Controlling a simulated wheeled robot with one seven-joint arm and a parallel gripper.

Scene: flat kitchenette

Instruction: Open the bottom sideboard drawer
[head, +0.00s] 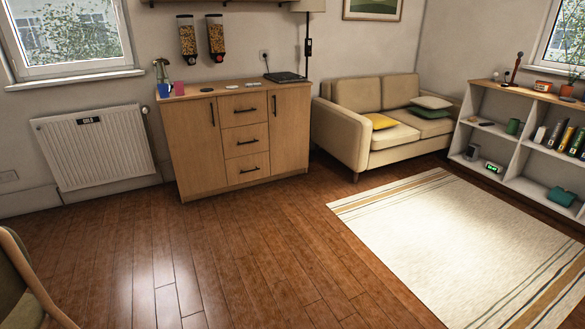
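The wooden sideboard (183,153) stands against the back wall, left of the middle in the head view. It has a door with a dark vertical handle on each side and a column of three drawers between them. The bottom drawer (248,176) is closed, with its front flush with the sideboard. The middle drawer (246,146) and the top drawer (243,115) are closed too. My gripper is not in view.
Bare wooden floor (230,235) lies clear in front of the sideboard. A radiator (95,150) is to its left and a beige sofa (375,115) to its right. A pale rug (450,235) covers the right floor. A chair (30,280) shows at lower left, a shelf unit (470,103) at right.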

